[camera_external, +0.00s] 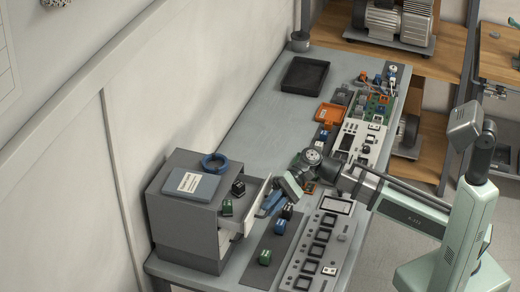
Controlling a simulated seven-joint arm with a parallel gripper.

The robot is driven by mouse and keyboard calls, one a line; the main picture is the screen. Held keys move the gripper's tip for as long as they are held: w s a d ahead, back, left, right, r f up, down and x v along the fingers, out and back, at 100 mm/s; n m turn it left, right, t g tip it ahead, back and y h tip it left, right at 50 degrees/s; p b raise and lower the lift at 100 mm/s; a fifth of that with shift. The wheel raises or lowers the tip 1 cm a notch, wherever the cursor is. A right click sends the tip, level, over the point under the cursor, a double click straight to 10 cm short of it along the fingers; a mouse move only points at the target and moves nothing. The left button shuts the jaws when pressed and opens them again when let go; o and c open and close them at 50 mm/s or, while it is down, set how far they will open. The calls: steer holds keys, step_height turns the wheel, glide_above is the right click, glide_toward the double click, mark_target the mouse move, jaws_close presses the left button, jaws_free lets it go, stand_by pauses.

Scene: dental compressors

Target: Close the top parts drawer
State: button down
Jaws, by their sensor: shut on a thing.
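The grey parts cabinet (180,222) stands on the near left of the bench. Its top parts drawer (257,206) is pulled out to the right, and its pale inside shows from above. My gripper (275,200) is at the outer end of this drawer, by its front, with the hand tilted down from the right. It is shut on the drawer's front or handle; the hand and small size hide the exact contact.
A dark mat with a green block (265,257) and a long panel (318,246) lie right of the drawer. A black tray (304,75) lies farther back.

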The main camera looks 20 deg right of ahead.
mark_target(243, 204)
steer(key=w+a, duration=0.6)
steer(key=shift+w+a+r, duration=0.1)
steer(key=c, duration=1.5)
jaws_free()
steer(key=v, duration=1.3)
steer(key=shift+w+d, duration=0.15)
steer(key=shift+d, duration=0.25)
